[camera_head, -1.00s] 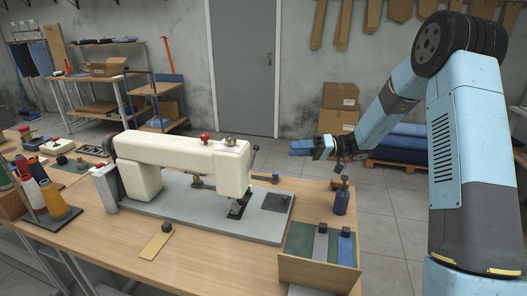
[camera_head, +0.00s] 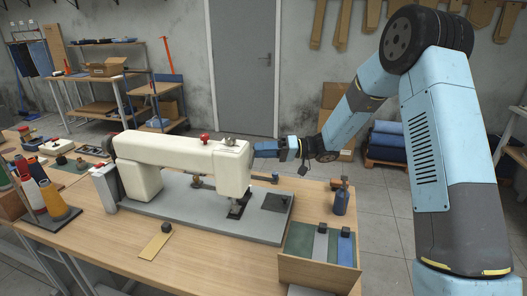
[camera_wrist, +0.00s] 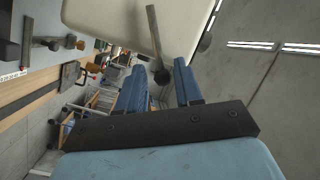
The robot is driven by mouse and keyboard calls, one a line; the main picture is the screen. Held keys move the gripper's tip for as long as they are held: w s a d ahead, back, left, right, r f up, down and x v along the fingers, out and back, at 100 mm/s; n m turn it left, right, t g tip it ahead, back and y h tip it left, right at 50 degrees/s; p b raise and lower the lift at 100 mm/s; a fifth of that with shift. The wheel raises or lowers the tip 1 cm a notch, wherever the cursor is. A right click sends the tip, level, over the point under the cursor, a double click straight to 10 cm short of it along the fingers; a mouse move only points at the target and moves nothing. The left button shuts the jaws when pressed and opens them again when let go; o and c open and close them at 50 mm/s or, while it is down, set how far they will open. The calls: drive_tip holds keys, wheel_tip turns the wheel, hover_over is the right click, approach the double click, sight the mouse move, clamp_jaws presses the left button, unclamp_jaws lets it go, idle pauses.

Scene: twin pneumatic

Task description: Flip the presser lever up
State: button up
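The white sewing machine (camera_head: 180,160) stands on a grey base plate on the wooden table. My gripper (camera_head: 257,150) is at the right end of the machine head and hides the lever in the head view.
A blue bottle (camera_head: 341,197) stands at the table's right edge. A wooden tray (camera_head: 305,271) with coloured strips is at the front right. Thread cones (camera_head: 58,198) stand at the left. The air right of the machine head is clear apart from my arm.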

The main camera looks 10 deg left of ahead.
clamp_jaws()
idle(0.4)
